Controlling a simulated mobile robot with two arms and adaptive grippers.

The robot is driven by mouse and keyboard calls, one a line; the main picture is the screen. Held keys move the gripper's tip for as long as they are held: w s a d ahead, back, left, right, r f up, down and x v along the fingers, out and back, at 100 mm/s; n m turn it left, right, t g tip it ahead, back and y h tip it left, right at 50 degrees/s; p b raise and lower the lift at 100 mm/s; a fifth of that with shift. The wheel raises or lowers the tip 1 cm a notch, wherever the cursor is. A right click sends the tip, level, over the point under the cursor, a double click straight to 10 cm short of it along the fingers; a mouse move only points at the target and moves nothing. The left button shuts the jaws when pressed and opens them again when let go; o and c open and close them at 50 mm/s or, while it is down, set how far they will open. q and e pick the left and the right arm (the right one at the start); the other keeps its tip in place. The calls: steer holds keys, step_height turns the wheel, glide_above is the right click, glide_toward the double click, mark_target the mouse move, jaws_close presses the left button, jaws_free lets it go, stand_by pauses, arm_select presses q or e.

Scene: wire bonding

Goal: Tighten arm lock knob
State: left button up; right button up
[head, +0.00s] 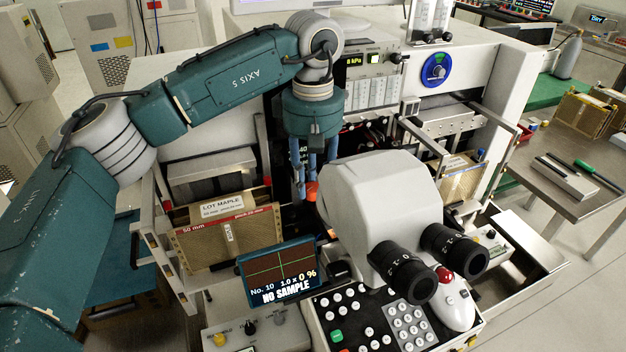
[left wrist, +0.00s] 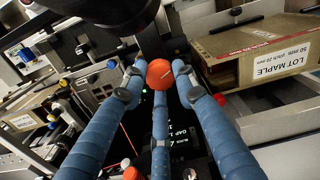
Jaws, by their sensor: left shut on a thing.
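The arm lock knob is an orange-red round knob with a pale line on its face, centred in the left wrist view (left wrist: 160,73). In the head view it shows partly as an orange-red patch (head: 311,190) left of the microscope head. My left gripper (head: 316,178) points down from the teal arm, and its blue fingers are shut around the knob. In the left wrist view a finger lies on each side of the knob and a third lies below it. My right gripper is not in view.
The white microscope head (head: 375,200) with black eyepieces stands close on the right of the gripper. A box labelled LOT MAPLE (head: 225,235) is to the left. A small screen (head: 280,272) reads NO SAMPLE, and a keypad panel (head: 375,320) is in front.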

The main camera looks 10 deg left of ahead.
mark_target(312, 187)
arm_select(q)
steer(key=o, duration=1.2)
steer(key=shift+r, duration=0.1)
steer(key=shift+c, duration=0.2)
steer(key=shift+r, duration=0.1)
step_height(312, 187, up, 12)
